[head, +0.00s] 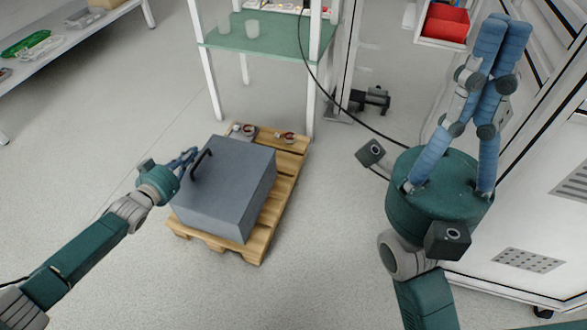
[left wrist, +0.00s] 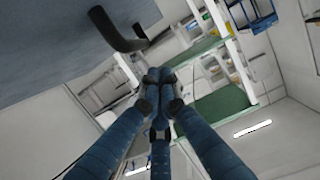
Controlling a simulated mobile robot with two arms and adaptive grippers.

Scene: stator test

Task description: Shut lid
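A grey box (head: 232,185) stands on a wooden pallet on the floor. Its flat top, the lid (head: 235,160), lies level on the box and I see no gap under it in the head view. A dark bar handle (head: 201,164) stands near the lid's left edge. My left gripper (head: 190,155) is just left of the handle, its fingers together and empty. In the left wrist view the fingertips (left wrist: 158,77) meet, apart from the handle (left wrist: 118,32) and the grey surface (left wrist: 50,45). My right gripper (head: 505,28) points up at the right, fingers together, holding nothing visible.
The pallet (head: 285,185) extends beyond the box, with small metal parts (head: 287,138) at its back. A white-framed shelf with a green board (head: 270,38) stands behind. A black cable (head: 330,97) hangs at its right. A bench (head: 75,45) is at the upper left. Floor in front is clear.

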